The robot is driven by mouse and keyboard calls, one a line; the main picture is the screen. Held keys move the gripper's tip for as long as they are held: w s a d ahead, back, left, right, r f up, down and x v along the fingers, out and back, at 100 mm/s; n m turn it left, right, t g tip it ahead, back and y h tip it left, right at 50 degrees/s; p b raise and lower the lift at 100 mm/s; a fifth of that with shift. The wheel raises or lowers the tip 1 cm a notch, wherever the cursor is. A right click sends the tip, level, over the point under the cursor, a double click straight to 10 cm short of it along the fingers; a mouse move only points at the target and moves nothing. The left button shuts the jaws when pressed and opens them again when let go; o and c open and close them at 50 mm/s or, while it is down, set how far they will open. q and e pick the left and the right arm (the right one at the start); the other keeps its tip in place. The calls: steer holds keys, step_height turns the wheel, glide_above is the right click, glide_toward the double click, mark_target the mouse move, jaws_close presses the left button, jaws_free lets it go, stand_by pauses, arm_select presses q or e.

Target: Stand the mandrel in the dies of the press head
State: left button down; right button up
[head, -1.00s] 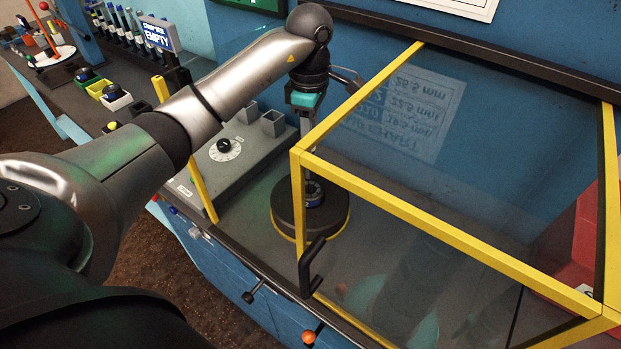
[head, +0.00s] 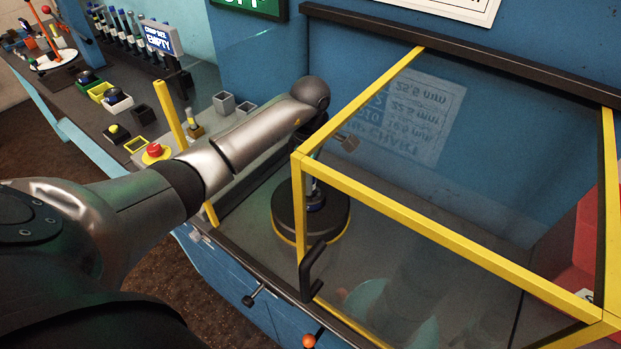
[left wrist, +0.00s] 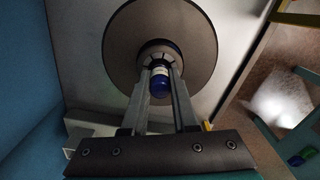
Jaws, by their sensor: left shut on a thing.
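The press head (head: 286,215) is a dark round body with a yellow lower rim, standing behind the guard's front corner. In the left wrist view its wide dark ring (left wrist: 120,50) surrounds a central opening with the dies. My left gripper (left wrist: 160,72) is shut on the mandrel (left wrist: 160,86), a blue piece with a white band, and holds it over the ring's centre. In the head view the mandrel (head: 316,205) shows as a small dark-blue piece at the middle of the press head. The fingers hide part of it, and I cannot tell how deep it sits. My right gripper is out of view.
A yellow-framed clear guard (head: 440,225) with a black handle (head: 309,270) stands close to my left arm. A sign reading EMPTY (head: 160,38), a red button (head: 155,152) and a bin (head: 224,103) are to the left. A red container (head: 590,235) stands at the right.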

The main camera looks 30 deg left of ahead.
arm_select(q)
steer(key=shift+f, duration=0.1)
steer(key=c, duration=0.7)
jaws_free()
step_height(320, 180, up, 12)
steer(key=shift+r, duration=0.15)
